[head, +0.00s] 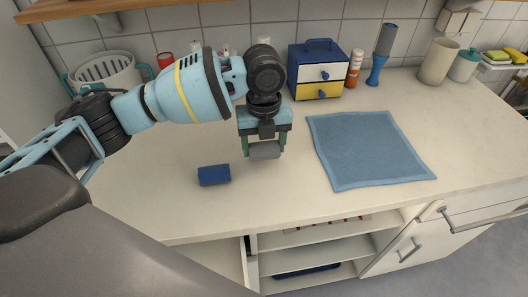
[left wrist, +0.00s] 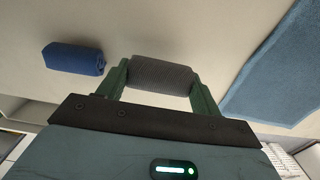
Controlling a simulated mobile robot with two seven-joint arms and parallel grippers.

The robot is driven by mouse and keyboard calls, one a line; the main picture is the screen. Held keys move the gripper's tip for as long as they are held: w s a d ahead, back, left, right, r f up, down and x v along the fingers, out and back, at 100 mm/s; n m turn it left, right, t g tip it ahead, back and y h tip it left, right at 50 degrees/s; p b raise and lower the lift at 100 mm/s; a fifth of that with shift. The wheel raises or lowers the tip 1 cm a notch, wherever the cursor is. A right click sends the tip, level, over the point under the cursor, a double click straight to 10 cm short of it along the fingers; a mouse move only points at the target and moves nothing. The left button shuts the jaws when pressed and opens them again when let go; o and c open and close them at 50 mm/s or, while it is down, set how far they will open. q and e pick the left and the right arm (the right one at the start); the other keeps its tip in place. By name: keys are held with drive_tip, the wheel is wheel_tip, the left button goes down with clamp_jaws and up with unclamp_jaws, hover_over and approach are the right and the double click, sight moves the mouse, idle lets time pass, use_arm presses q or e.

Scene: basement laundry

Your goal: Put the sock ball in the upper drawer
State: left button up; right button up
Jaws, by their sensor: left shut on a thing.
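My left gripper (head: 264,150) is shut on a grey rolled sock ball (head: 264,151), held across its fingers above the counter. The grey sock ball (left wrist: 161,75) also shows between the green fingers in the left wrist view. The small blue drawer box (head: 297,61) stands at the back of the counter, right of and behind my left gripper. Its white upper drawer (head: 311,74) looks shut, above a yellow lower drawer (head: 309,92); both have blue knobs. My right gripper is not in view.
A blue roll (head: 214,175) lies on the counter (head: 270,195) left of the gripper. A blue cloth (head: 370,150) lies flat at right. An orange-white bottle (head: 354,68) and a blue-grey brush (head: 380,55) stand right of the box. A white basket (head: 105,72) is at left.

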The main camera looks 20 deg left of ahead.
sight(264, 154)
use_arm(q)
drive_tip(key=f, duration=0.3)
drive_tip(key=shift+w+f, duration=0.2)
drive_tip(key=shift+f, duration=0.1)
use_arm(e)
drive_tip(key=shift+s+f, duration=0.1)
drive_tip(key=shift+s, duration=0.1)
use_arm(q)
drive_tip(key=shift+f, duration=0.1)
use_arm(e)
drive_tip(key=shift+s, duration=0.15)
use_arm(q)
drive_tip(key=o, duration=1)
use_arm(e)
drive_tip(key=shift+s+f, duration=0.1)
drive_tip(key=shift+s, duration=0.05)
